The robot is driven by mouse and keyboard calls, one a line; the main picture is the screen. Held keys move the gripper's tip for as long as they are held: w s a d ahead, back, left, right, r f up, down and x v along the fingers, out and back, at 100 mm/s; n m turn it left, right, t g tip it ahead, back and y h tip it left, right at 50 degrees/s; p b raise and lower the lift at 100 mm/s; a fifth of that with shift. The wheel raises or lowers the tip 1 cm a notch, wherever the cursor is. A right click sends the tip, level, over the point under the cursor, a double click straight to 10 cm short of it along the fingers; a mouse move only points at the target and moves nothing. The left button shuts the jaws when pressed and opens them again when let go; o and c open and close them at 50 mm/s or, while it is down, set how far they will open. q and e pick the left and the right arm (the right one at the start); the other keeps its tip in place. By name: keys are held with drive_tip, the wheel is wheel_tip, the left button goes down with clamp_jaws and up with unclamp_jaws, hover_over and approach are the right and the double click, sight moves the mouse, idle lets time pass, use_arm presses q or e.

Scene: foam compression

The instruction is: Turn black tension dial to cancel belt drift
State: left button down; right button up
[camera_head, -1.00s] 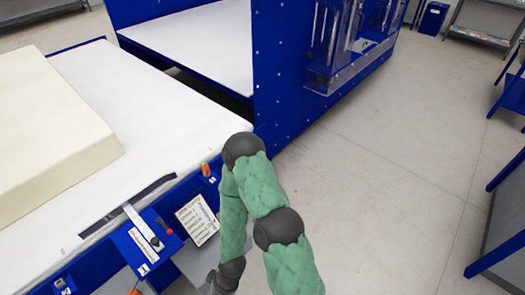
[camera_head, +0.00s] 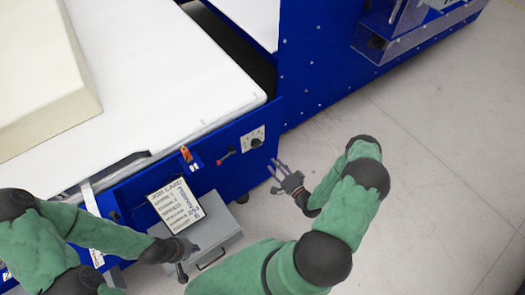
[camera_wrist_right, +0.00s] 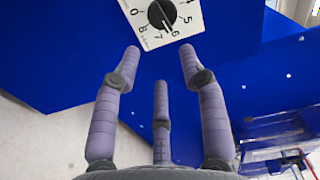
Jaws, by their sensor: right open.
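The black tension dial (camera_head: 256,142) is a round knob on a white scale plate (camera_head: 246,136), on the blue side panel of the belt machine. In the right wrist view the black dial (camera_wrist_right: 161,14) shows at the top edge, with figures from 0 to 8 partly in view around it. My right gripper (camera_head: 278,170) is open and empty, just below and right of the dial. In the wrist view its three spread fingers (camera_wrist_right: 160,62) point toward the plate and do not touch the dial. My left gripper (camera_head: 182,256) is low by the grey box; its fingers are unclear.
A red-handled lever (camera_head: 226,157) and an orange switch (camera_head: 187,155) sit left of the dial. A cream foam block (camera_head: 45,75) lies on the white belt (camera_head: 165,75). Floor at right is clear.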

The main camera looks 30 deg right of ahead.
sight(256, 143)
drive_tip(key=w+b, duration=0.2)
drive_tip(key=w, duration=0.8)
drive_tip(key=shift+w+a, duration=0.25)
drive_tip(key=shift+a, duration=0.2)
drive_tip(key=shift+r, duration=0.1)
drive_tip(key=shift+c, duration=0.2)
clamp_jaws()
